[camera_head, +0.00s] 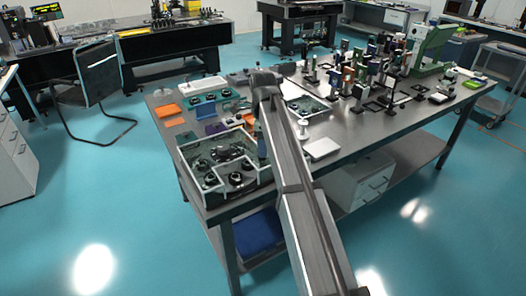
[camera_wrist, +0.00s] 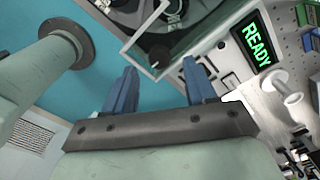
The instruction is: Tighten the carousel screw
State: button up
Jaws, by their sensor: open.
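My gripper (camera_wrist: 160,66) is open and empty, its two blue fingers spread apart in the wrist view. Beyond the fingertips, the wrist view shows part of a light-walled open box (camera_wrist: 128,47) with dark round parts inside. A small dark knob (camera_wrist: 159,56) shows near the box's corner, between the fingertips in the picture; I cannot tell if it is the carousel screw. In the head view, an open box (camera_head: 184,160) with several dark round mechanisms stands at the table's near left corner.
The grey table (camera_head: 375,135) carries dense optical mounts toward the back right. A white spool-shaped post (camera_head: 302,130) and a pale flat block (camera_head: 322,149) stand right of my arm. Orange pads (camera_head: 168,111) lie at left. A lit READY display (camera_wrist: 258,40) shows in the wrist view.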

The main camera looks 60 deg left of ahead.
jog(key=shift+f, duration=1.55)
grip_shut()
